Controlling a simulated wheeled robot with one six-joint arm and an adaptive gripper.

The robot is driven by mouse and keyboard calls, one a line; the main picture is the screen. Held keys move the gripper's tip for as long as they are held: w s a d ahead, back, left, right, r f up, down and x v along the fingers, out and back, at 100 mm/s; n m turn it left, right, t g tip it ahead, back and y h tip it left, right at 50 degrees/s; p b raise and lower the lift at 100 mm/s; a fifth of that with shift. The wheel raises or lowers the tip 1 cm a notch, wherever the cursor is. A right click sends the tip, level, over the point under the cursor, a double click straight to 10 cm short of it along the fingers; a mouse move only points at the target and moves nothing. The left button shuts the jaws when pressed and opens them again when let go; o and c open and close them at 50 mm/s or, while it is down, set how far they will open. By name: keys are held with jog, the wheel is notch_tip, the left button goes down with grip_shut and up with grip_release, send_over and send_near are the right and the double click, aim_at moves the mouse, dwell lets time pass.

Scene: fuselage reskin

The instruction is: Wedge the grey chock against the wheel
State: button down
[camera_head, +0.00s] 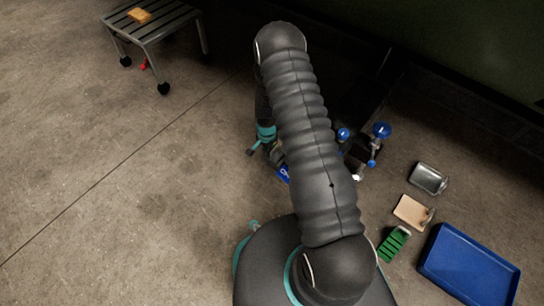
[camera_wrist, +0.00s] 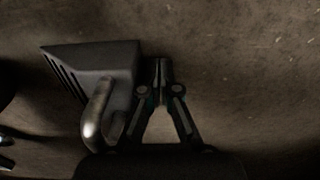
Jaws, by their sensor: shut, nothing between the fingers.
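A grey wedge-shaped chock (camera_wrist: 105,65) with ribs on its left side and a curved metal handle lies on the floor in the wrist view. My gripper (camera_wrist: 160,68) is shut and empty, just right of the chock and its handle. I cannot tell whether the fingers touch the chock. A dark rounded shape (camera_wrist: 5,85) is cut off at the left edge; I cannot tell whether it is the wheel.
A slatted stand (camera_head: 155,22) on dark casters is at the upper left. Right of my arm are a blue-topped stand (camera_head: 381,131), a metallic block (camera_head: 428,178), a tan block (camera_head: 411,211), a green block (camera_head: 393,244) and a blue tray (camera_head: 430,268). The left floor is clear.

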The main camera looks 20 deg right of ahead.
aim_at(273, 157)
jog(key=shift+w+a, duration=0.15)
jog(key=shift+s+d, duration=0.6)
jog(key=shift+s, duration=0.35)
jog(key=shift+s+d, duration=0.65)
jog(key=shift+s, duration=0.25)
jog(key=shift+s+d, duration=0.6)
jog(key=shift+s, duration=0.35)
dwell(1.9)
jog(key=shift+w+a, duration=0.45)
jog(key=shift+w, duration=0.2)
jog(key=shift+w+a, duration=0.4)
jog(key=shift+w, duration=0.25)
jog(key=shift+r+p, duration=1.95)
jog(key=shift+r, duration=2.05)
